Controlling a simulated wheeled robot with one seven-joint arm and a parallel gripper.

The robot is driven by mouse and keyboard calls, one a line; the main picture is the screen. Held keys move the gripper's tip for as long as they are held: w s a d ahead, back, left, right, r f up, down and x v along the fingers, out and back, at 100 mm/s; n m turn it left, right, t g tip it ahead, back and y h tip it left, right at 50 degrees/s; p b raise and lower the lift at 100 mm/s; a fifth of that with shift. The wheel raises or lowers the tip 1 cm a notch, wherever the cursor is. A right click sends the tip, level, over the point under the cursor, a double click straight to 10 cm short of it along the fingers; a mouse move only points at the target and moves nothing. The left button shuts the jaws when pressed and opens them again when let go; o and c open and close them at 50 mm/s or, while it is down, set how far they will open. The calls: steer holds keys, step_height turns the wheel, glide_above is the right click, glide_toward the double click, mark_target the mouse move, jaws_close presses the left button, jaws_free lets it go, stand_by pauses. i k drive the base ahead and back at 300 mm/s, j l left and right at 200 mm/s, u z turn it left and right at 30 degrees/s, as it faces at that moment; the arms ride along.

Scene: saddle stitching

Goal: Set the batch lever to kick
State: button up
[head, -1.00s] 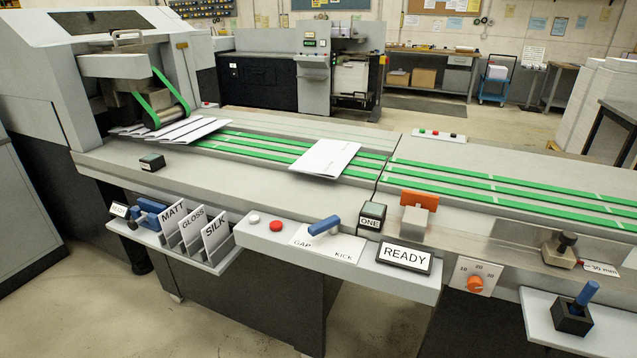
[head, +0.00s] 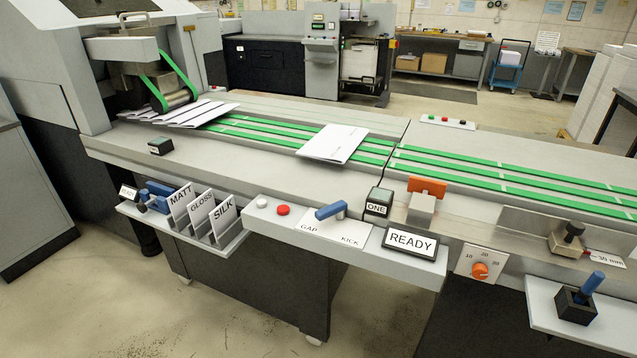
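The batch lever (head: 331,210) is a blue handle on a white plate (head: 318,233) on the front ledge of the machine. The plate reads GAP (head: 309,228) at the left and KICK (head: 350,242) at the right. The lever lies slanted above the plate, its left end over the GAP side; its right end reaches above the KICK side. Which end is the pivot is hard to tell. My gripper is not in view, and nothing touches the lever.
Left of the plate are a white button (head: 262,203) and a red button (head: 283,210). Right of it stand a ONE counter (head: 378,201) and a READY sign (head: 410,241). A white booklet (head: 334,143) lies on the green belts. Floor in front is clear.

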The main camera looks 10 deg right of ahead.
mark_target(337, 209)
steer(key=i+j, duration=0.15)
steer(key=j, duration=0.2)
steer(key=i+j, duration=0.2)
steer(key=j, duration=0.2)
steer(key=i+j, duration=0.15)
steer(key=j, duration=0.2)
steer(key=i+j, duration=0.2)
steer(key=j, duration=0.2)
steer(key=i+j, duration=0.15)
steer(key=j, duration=0.2)
steer(key=i+l, duration=0.15)
steer(key=l, duration=0.2)
